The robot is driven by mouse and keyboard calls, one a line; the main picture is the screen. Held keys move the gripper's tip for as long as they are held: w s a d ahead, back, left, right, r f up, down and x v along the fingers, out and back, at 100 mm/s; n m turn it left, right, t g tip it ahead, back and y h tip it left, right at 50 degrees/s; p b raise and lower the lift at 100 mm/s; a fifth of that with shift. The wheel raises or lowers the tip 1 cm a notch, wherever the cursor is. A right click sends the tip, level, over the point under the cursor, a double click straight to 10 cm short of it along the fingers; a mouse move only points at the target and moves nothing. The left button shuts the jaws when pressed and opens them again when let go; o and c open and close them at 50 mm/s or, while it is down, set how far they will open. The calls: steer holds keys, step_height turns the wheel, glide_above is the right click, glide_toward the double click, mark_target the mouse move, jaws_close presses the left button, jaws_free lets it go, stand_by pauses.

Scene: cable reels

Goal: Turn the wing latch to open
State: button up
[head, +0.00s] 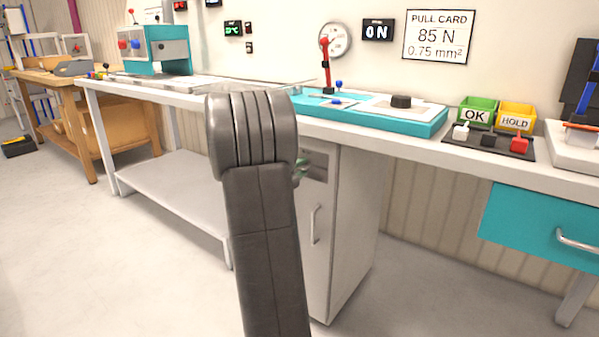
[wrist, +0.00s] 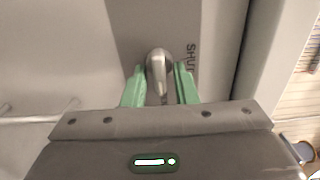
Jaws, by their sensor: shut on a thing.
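The wing latch (wrist: 158,70) shows in the wrist view as a rounded silver knob on a grey cabinet plate. The word SHUT, partly hidden, is printed to its right. My gripper (wrist: 160,88) has its two green fingers on either side of the latch and is shut on it. In the head view my dark arm hides the latch, and only a bit of a green finger of my gripper (head: 300,170) shows at the grey cabinet (head: 340,220) under the bench.
The cabinet door has a vertical bar handle (head: 315,224). Above stands the bench with a teal pull tester (head: 370,108), OK bin (head: 477,113) and HOLD bin (head: 516,118). A teal drawer (head: 540,222) hangs at the right.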

stand_by(0.3)
steer(key=o, duration=0.7)
steer(key=shift+c, duration=0.2)
steer(key=shift+a, duration=0.1)
steer(key=p+v, duration=0.3)
steer(key=v, duration=1)
steer(key=shift+s+a+p, duration=0.2)
steer(key=shift+s+p, duration=0.1)
steer(key=b+x, duration=0.3)
steer(key=x, duration=1.1)
steer(key=shift+b, duration=0.35)
steer(key=shift+s+a, duration=0.1)
steer(key=shift+s, duration=0.05)
